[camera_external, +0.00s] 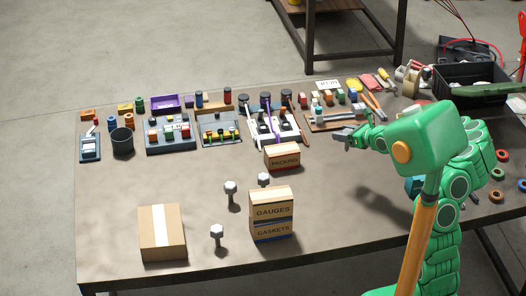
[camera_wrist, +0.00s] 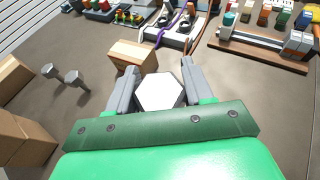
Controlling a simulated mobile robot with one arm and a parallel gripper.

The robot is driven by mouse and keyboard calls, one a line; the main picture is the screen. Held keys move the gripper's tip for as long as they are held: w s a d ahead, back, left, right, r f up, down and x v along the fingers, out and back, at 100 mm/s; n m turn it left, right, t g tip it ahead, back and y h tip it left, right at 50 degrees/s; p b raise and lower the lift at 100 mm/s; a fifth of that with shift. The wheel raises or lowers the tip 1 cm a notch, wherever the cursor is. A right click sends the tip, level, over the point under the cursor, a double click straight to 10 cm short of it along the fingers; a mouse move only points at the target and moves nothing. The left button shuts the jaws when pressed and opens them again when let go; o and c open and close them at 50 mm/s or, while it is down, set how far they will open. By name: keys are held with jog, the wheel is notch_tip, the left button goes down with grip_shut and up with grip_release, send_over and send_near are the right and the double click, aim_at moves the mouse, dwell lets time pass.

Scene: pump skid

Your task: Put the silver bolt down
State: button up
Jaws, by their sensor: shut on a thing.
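My gripper (camera_wrist: 159,74) is shut on a silver bolt (camera_wrist: 160,92). The bolt's flat hexagonal head fills the space between the two grey fingers in the wrist view, and its shank is hidden. In the external view my gripper (camera_external: 349,138) is above the table, right of the PACKING box (camera_external: 282,157); the held bolt is hard to make out there. Three similar grey hex-headed bolts stand upright on the table: one at the left (camera_external: 231,189), one at the back (camera_external: 264,180) and one at the front (camera_external: 217,233).
Stacked GAUGES and GASKETS boxes (camera_external: 271,212) and a taped carton (camera_external: 162,232) stand near the front. Trays of fittings, including a blue-grey one (camera_external: 170,135), and a wooden tool board (camera_external: 337,121) line the back. The brown tabletop (camera_external: 340,205) is bare right of the boxes.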

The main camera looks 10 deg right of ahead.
jog(key=s+a+r+n+g+y, duration=0.2)
jog(key=a, duration=1)
jog(key=s+a+r+n+g+y, duration=0.1)
jog(key=s+a+r+n+g, duration=0.1)
jog(key=a, duration=0.9)
jog(key=s+a+r+n+g+y, duration=0.2)
jog(key=a, duration=1)
jog(key=s+a+n+g, duration=0.7)
jog(key=s+a+g, duration=0.1)
jog(key=s+a, duration=1.65)
send_over(151, 234)
jog(key=shift+y, duration=0.4)
jog(key=shift+s+a+f, duration=0.1)
jog(key=shift+f, duration=5.9)
jog(key=o, duration=1.2)
jog(key=shift+f, duration=0.15)
